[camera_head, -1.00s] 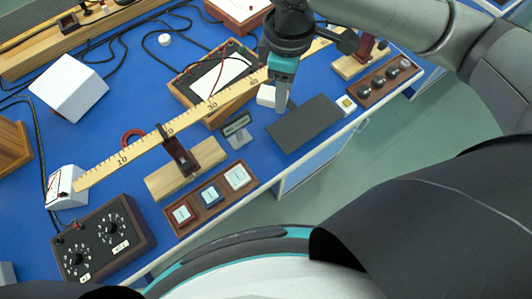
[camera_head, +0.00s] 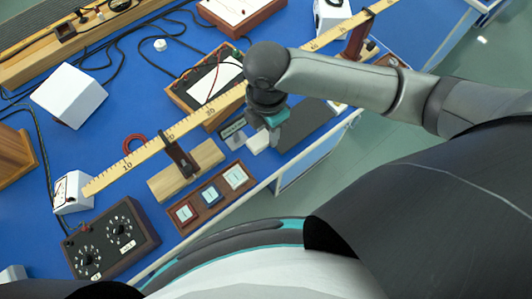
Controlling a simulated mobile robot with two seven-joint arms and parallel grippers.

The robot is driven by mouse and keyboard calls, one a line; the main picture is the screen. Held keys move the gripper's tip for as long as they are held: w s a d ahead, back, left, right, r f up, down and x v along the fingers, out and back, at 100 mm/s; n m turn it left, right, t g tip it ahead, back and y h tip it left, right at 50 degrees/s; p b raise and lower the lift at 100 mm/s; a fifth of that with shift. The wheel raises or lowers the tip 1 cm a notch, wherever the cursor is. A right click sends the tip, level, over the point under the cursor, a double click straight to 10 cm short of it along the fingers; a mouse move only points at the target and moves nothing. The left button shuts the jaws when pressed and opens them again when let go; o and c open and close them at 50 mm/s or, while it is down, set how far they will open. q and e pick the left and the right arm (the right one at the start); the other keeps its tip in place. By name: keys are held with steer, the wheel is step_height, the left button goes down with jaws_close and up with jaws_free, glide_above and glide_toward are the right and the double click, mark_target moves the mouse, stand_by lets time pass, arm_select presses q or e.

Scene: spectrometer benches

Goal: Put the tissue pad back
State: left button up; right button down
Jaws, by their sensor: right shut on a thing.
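The tissue pad (camera_head: 258,142) looks like a small white block. My right gripper (camera_head: 273,134) is shut on it and holds it low, near the front edge of the blue bench (camera_head: 130,182). My gripper and wrist cover part of the pad, and I cannot tell whether it touches the bench. A dark grey mat (camera_head: 309,122) lies just right of the gripper, partly hidden by my right arm. My left gripper is not in view.
A brown tray with three square inserts (camera_head: 212,197) lies front left of the pad. A long yellow ruler (camera_head: 180,128) spans the bench on wooden supports (camera_head: 187,170). A dark dial box (camera_head: 110,239) is at the front left. The floor shows beyond the bench's front edge.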

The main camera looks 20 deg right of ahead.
mark_target(267, 159)
step_height(267, 159, down, 13)
steer(key=shift+r+b, duration=0.2)
steer(key=shift+b, duration=1.05)
steer(key=shift+f, duration=0.15)
steer(key=shift+c, duration=2.3)
jaws_free()
step_height(267, 159, up, 12)
steer(key=p, duration=0.2)
steer(key=shift+r+p, duration=0.2)
steer(key=shift+p, duration=0.2)
